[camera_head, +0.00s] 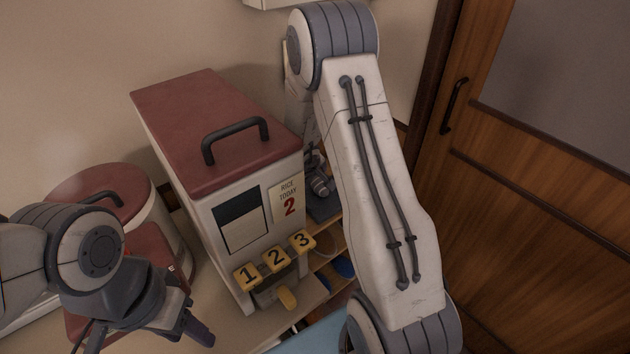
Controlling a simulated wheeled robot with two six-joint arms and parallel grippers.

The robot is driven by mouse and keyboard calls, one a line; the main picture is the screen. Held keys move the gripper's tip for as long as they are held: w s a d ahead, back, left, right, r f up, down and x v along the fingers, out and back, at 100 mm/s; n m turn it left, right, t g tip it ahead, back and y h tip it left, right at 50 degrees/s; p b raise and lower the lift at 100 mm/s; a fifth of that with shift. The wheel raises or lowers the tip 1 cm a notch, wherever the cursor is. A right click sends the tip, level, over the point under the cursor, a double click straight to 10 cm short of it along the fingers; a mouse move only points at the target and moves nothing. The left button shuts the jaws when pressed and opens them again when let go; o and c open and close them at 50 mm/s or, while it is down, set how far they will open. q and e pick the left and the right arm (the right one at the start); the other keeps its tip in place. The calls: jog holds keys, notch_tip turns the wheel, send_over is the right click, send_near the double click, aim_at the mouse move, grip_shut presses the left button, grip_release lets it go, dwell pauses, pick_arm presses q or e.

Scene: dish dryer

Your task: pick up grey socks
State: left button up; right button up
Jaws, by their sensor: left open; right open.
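I see no grey socks that I can make out in the head view. My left gripper (150,332) is at the lower left, pointing down, its fingers apart, with nothing visible between them. It is in front of a red-lidded white canister. My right arm stands large in the middle. Its forearm folds down behind the upper arm, and my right gripper (322,192) shows partly beside the rice dispenser's right side. Its fingers are mostly hidden.
A white rice dispenser (225,220) with a red lid, black handle and yellow numbered keys stands on a counter. A round red-lidded canister (163,215) is left of it. Shelves with a blue item (344,267) lie behind my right arm. A wooden door (530,220) is at the right.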

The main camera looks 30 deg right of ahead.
aim_at(317, 183)
jog(key=b+x, duration=0.1)
jog(key=x, duration=0.3)
jog(key=shift+w+f, duration=0.3)
jog(key=shift+f, duration=0.05)
jog(key=x, duration=0.1)
jog(key=b+x, duration=0.2)
jog(key=x, duration=0.1)
jog(key=shift+s+d+f, duration=0.1)
jog(key=shift+s+d, duration=0.15)
jog(key=shift+w+d+f, duration=0.2)
jog(key=shift+w+f, duration=0.05)
jog(key=shift+f, duration=0.15)
jog(key=c, duration=1.1)
jog(key=shift+r, duration=0.1)
